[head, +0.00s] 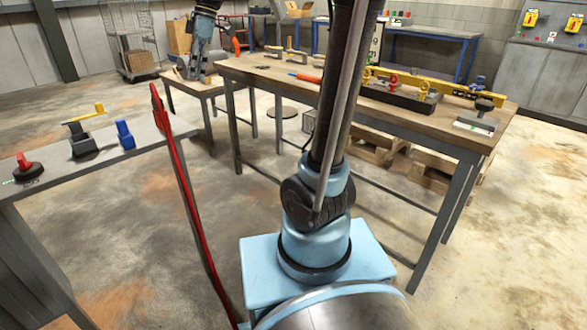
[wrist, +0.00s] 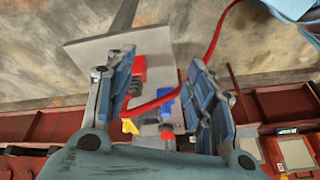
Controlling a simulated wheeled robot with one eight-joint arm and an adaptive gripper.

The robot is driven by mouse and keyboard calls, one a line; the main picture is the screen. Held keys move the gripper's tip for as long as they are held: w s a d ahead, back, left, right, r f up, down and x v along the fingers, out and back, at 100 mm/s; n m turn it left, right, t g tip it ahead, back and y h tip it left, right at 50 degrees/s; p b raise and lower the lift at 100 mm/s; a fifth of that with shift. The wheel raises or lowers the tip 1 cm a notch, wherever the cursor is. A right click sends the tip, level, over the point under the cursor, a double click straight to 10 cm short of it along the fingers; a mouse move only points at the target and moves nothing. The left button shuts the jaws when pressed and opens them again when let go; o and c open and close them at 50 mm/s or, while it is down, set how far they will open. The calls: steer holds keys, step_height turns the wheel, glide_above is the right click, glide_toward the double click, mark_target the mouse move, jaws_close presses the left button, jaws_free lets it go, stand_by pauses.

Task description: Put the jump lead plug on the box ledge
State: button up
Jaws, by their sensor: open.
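A red lead (head: 183,190) rises from beside my base to a thicker red end (head: 156,93), likely the jump lead plug, in front of the left bench's far end. In the wrist view the red lead (wrist: 212,40) curves from the upper right in between my fingers. Its end there is hard to make out among red, blue and yellow parts. My gripper (wrist: 160,65) is open, and nothing is clearly held. In the head view a blue-grey jointed part at the upper left may be my gripper. I cannot tell which surface is the box ledge.
The left bench (head: 50,165) carries a red knob (head: 27,168), a yellow lever (head: 85,117) and a blue block (head: 125,134). A wooden workbench (head: 460,130) with tools and a yellow level (head: 430,85) stands at right. Open floor lies between the benches.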

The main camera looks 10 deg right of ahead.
steer(key=s+d+f+m+t+h, duration=0.1)
steer(key=s+d+f+m, duration=0.8)
steer(key=s+d+f, duration=0.2)
steer(key=s+d+f+m+t+h, duration=0.2)
steer(key=s+d+f+m, duration=0.8)
steer(key=d+f, duration=0.5)
steer(key=shift+s+d+f, duration=0.15)
steer(key=shift+s+f, duration=0.15)
steer(key=shift+s, duration=0.5)
